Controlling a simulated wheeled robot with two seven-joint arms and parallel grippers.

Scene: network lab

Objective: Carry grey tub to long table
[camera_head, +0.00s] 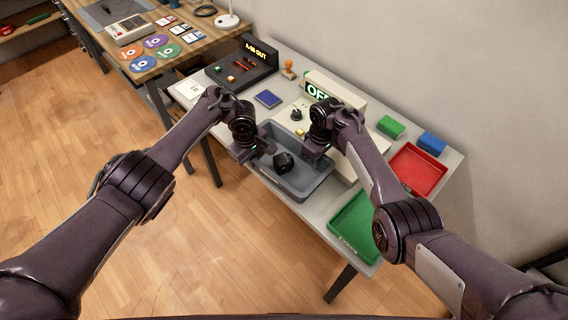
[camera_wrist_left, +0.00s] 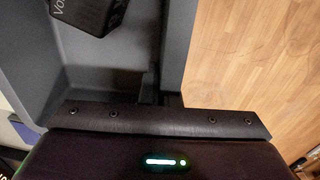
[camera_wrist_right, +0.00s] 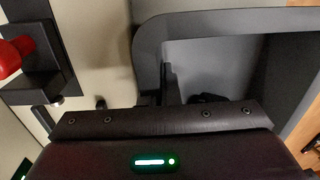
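The grey tub (camera_head: 318,188) is at the front edge of the pale table (camera_head: 218,103), with a black block (camera_head: 284,162) inside. In the left wrist view the tub wall (camera_wrist_left: 176,45) runs down between my fingers, and the block (camera_wrist_left: 90,14) shows white letters. My left gripper (camera_head: 243,152) is shut on the tub's left rim. My right gripper (camera_head: 316,150) is shut on the opposite rim, which also shows in the right wrist view (camera_wrist_right: 147,50). Whether the tub rests on the table or is slightly raised I cannot tell.
A wooden table (camera_head: 188,46) with discs, cards and a lamp (camera_head: 228,20) stands at the upper left. On the pale table are a dark console (camera_head: 240,72), a blue pad (camera_head: 267,98), a green tray (camera_head: 352,226) and a red tray (camera_head: 418,172). The floor (camera_head: 90,120) at left is clear.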

